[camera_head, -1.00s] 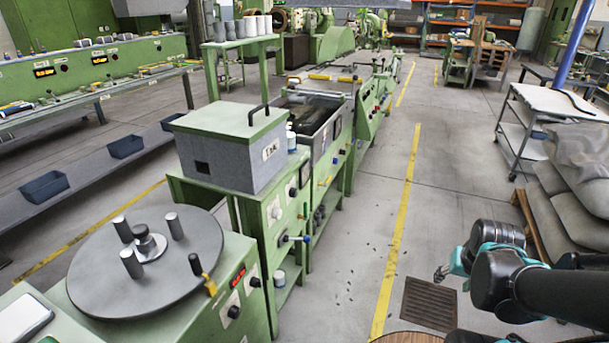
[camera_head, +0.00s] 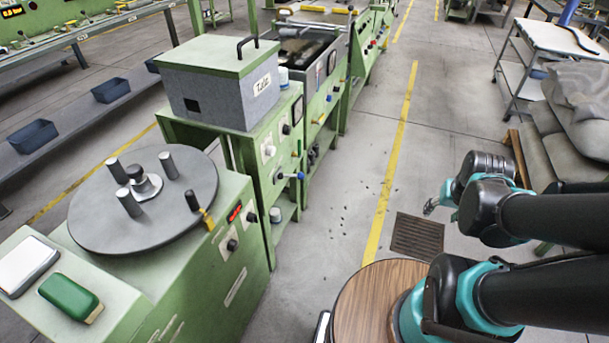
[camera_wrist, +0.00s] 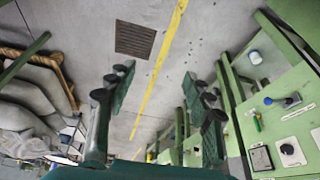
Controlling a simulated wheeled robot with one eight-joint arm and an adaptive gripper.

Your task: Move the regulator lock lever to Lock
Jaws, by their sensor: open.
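No label reading Lock is legible, so I cannot tell for sure which control is the regulator lock lever. A small blue-tipped lever (camera_head: 290,176) sticks out from the front of the green machine (camera_head: 285,205) below the grey box. A blue-tipped lever (camera_wrist: 285,101) also shows on a green panel at the right of the wrist view. A black lever with a yellow base (camera_head: 203,211) stands beside the round turntable. My gripper (camera_head: 432,206) is over the floor, right of the machines and apart from them. In the wrist view my gripper (camera_wrist: 160,80) has its fingers spread, with nothing between them.
The grey box (camera_head: 217,90) with a green lid sits on the machine. The turntable (camera_head: 150,200) carries several upright pegs. A floor grate (camera_head: 418,235) and a yellow line (camera_head: 393,170) lie in the open aisle. Grey sacks (camera_head: 580,115) are stacked at the right.

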